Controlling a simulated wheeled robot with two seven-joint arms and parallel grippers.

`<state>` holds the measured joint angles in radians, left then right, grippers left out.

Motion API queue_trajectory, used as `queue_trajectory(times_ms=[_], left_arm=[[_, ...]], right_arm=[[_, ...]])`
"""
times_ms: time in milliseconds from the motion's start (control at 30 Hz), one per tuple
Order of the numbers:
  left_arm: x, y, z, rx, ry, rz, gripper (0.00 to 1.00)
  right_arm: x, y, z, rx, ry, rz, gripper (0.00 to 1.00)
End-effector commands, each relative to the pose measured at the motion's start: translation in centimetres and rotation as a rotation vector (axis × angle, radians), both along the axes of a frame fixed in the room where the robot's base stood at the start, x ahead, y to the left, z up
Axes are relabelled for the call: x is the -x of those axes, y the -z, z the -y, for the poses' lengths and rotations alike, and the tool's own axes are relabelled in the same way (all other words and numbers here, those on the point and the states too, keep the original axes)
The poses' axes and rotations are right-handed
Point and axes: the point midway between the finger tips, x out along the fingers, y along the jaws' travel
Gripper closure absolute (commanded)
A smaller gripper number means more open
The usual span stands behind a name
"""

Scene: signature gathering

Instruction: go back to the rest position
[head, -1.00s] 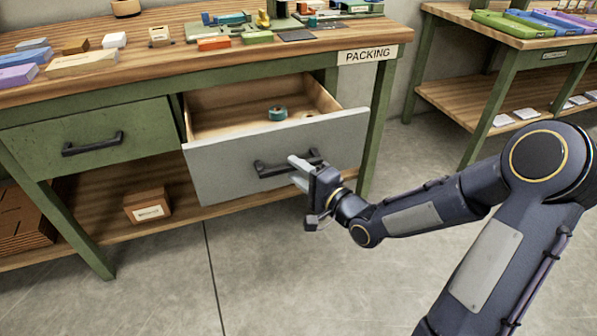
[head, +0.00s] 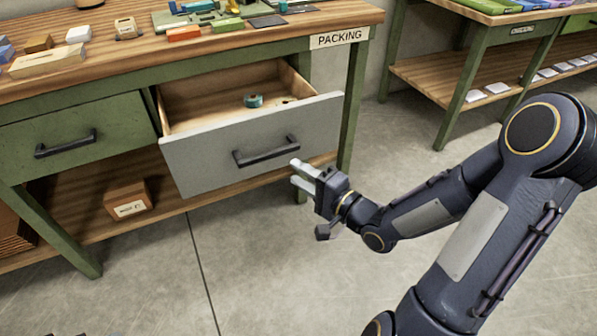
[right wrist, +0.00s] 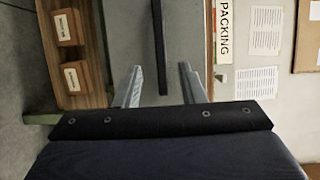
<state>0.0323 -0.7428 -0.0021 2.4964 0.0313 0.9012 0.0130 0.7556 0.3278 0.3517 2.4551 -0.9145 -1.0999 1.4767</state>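My right gripper (head: 299,174) is in front of the grey drawer (head: 190,165), a little to the right of and below its dark bar handle (head: 265,150). Its two pale fingers are apart and nothing is between them. In the right wrist view the open fingers (right wrist: 158,85) point towards the handle (right wrist: 160,45), which stands clear of them. The grey drawer is pulled open. A teal roll (head: 253,100) lies inside it. My left gripper does not show in either view.
The packing bench (head: 110,55) carries several small boxes and coloured blocks. A closed green drawer (head: 75,132) is at the left. A cardboard box (head: 128,200) sits on the lower shelf. Another bench (head: 450,75) stands at the right. The floor (head: 270,270) in front is clear.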

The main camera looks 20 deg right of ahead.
Motion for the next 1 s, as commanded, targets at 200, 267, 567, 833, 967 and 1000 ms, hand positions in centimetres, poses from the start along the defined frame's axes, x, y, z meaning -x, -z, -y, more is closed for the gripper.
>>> queue_trajectory(times_ms=[200,267,567,833,967,1000], left_arm=[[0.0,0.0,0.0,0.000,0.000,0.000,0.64],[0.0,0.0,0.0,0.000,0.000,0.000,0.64],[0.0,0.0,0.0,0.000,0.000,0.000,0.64],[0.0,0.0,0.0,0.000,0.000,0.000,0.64],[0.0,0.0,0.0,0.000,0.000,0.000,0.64],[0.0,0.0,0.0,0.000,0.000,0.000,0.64]], right_arm=[[0.0,0.0,0.0,0.000,0.000,0.000,0.64],[0.0,0.0,0.0,0.006,0.000,-0.001,0.64],[0.6,0.8,2.6,0.550,0.092,-0.157,0.64],[8.3,-0.1,5.2,1.032,0.003,-0.441,0.64],[12.3,-0.4,4.0,1.097,-0.137,-0.497,0.64],[13.4,-0.5,3.5,1.105,-0.182,-0.503,0.64]])
